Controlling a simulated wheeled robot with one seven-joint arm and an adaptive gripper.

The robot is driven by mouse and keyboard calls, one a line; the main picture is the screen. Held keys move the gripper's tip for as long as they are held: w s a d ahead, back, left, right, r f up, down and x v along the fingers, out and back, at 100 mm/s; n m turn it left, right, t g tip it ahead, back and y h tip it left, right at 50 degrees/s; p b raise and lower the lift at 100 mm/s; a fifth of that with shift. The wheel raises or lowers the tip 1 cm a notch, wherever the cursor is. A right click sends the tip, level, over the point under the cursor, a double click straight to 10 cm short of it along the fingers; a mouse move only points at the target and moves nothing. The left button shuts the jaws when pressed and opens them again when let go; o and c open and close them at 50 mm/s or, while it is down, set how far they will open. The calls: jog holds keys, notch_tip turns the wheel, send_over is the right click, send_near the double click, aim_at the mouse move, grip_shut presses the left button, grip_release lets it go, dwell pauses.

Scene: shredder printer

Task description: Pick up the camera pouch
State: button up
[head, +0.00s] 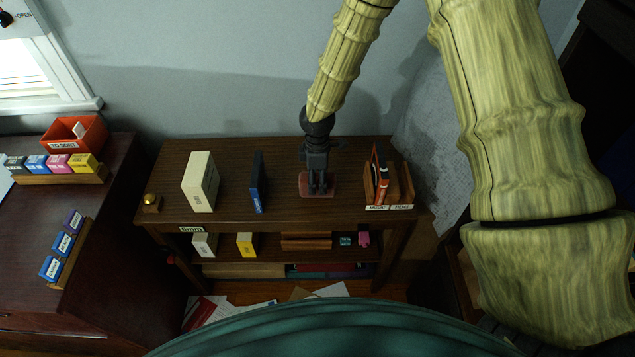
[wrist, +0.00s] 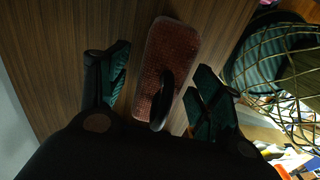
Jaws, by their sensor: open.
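The camera pouch appears to be the flat reddish-brown textured piece (head: 318,177) lying on the wooden shelf top, below my gripper (head: 317,188). In the wrist view the pouch (wrist: 168,50) is a rounded rectangle with a pale edge and a dark loop over its near end. My gripper (wrist: 160,85) is open and empty, with one dark green-padded finger on each side of the pouch's near part. I cannot tell how far the fingertips are above the shelf top. In the head view my gripper hides much of the pouch.
On the shelf top (head: 230,212), a cream box (head: 200,182) and a thin dark blue box (head: 257,183) stand left of the pouch. An orange-and-black item (head: 379,178) stands in a wooden holder (head: 406,186) at right. The lower shelf holds small boxes. A wire basket (wrist: 275,75) shows at right.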

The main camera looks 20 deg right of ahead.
jog(key=shift+f, duration=0.55)
jog(key=c, duration=1.2)
jog(key=shift+r, duration=0.2)
jog(key=shift+r+b, duration=0.3)
jog(key=shift+r, duration=0.3)
jog(key=shift+r+b, duration=0.3)
jog(key=shift+r, duration=0.6)
jog(key=s+a+b, duration=0.1)
jog(key=s, duration=0.4)
jog(key=s+a+r+b, duration=0.1)
jog(key=s+a, duration=0.1)
jog(key=s, duration=0.3)
jog(key=s+a+b, duration=0.1)
jog(key=s, duration=0.4)
jog(key=shift+s+a+r+b, duration=0.15)
jog(key=shift+a+r+b, duration=0.15)
jog(key=shift+a+r, duration=0.05)
